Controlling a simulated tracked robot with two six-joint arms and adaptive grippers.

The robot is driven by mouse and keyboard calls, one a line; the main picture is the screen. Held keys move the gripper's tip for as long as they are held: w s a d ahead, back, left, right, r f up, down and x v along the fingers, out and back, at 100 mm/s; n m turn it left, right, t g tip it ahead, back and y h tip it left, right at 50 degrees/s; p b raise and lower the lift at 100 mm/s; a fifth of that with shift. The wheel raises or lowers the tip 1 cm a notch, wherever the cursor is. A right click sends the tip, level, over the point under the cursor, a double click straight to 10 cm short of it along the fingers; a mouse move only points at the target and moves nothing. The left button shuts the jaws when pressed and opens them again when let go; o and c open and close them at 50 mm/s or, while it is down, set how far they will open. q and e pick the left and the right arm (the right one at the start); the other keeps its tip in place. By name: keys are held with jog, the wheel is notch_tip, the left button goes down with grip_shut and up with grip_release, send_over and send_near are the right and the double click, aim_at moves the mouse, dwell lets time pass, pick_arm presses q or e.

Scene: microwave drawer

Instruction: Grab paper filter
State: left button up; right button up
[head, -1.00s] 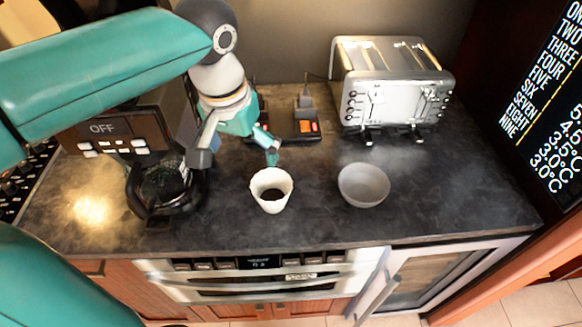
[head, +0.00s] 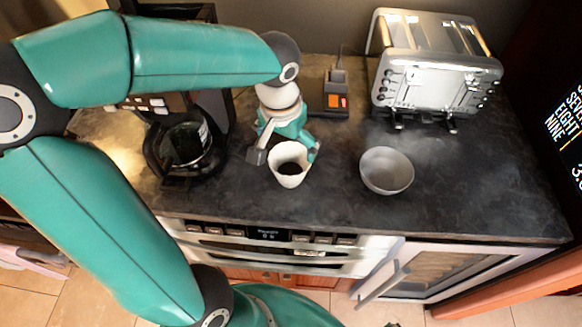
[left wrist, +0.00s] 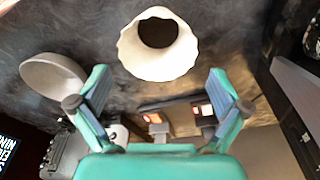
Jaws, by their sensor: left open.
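The paper filter (head: 289,172) is a white, wavy-rimmed cup with a dark inside, upright on the dark counter. My left gripper (head: 285,154) is open at its back side, with one finger to the left of its rim and the other to the right. In the left wrist view the open left gripper (left wrist: 159,80) shows two spread fingers, and the paper filter (left wrist: 158,50) lies centred just beyond their tips. I cannot tell whether either finger touches it. My right gripper is not in view.
A grey bowl (head: 386,171) stands to the right of the filter. A coffee machine with a glass pot (head: 185,147) is on the left. A silver toaster (head: 432,85) and a small dark device with an orange-red light (head: 336,101) stand behind. The counter's front edge is close.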

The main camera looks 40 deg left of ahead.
aim_at(290, 159)
pick_arm(q)
jog(key=shift+w+f+p, duration=0.2)
jog(key=shift+f, duration=1.15)
jog(key=shift+w+f+p, duration=0.15)
jog(key=shift+f+p, duration=0.05)
jog(key=shift+f, duration=1.1)
jog(key=c, duration=0.7)
